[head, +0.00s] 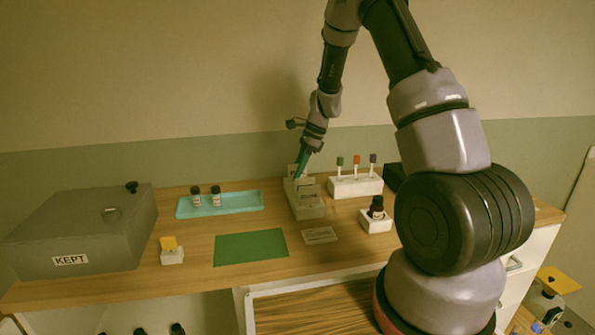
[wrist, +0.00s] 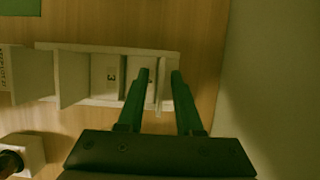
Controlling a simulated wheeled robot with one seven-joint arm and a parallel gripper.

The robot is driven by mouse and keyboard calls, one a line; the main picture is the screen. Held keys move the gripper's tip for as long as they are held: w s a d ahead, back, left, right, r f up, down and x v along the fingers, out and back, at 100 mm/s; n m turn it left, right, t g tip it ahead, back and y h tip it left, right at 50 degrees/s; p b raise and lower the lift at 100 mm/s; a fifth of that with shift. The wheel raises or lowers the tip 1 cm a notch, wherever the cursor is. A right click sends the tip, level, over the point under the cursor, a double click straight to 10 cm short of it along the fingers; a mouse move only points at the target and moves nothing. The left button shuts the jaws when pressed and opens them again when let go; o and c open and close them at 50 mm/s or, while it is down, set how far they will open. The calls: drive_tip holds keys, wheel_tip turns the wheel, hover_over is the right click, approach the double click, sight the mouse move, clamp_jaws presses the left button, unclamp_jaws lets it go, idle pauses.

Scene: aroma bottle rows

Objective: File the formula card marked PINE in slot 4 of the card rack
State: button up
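The pale card rack (head: 308,210) stands on the table, running away from me, with my gripper (head: 301,172) low over its far end. In the wrist view the rack (wrist: 72,75) shows upright dividers and a slot floor marked 3. My gripper (wrist: 161,73) is open there, one finger on each side of a thin pale upright edge. I see a gap between that edge and the fingers. It may be a card or a divider; I cannot tell which. No PINE marking is readable in either view.
A white block with three capped tubes (head: 355,186) stands right of the rack, and a dark bottle in a white holder (head: 376,220) nearer. A printed note (head: 320,235), green mat (head: 251,246), teal tray (head: 220,204) and grey KEPT box (head: 80,230) share the table.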

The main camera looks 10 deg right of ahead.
drive_tip(key=v, duration=1.2)
drive_tip(key=s+r+n+t, duration=0.3)
drive_tip(key=s+r+n, duration=0.3)
drive_tip(key=s+r, duration=0.75)
drive_tip(key=s+r+n+t+h, duration=0.1)
drive_tip(key=s+r+n+t, duration=0.1)
drive_tip(key=s, duration=0.6)
drive_tip(key=s+d+r+n+t+h, duration=0.1)
drive_tip(key=s+r+n+t, duration=0.1)
drive_tip(key=s+r+n, duration=0.2)
drive_tip(key=s+n, duration=0.2)
drive_tip(key=s, duration=0.1)
drive_tip(key=shift+s+d, duration=0.15)
drive_tip(key=shift+s, duration=0.2)
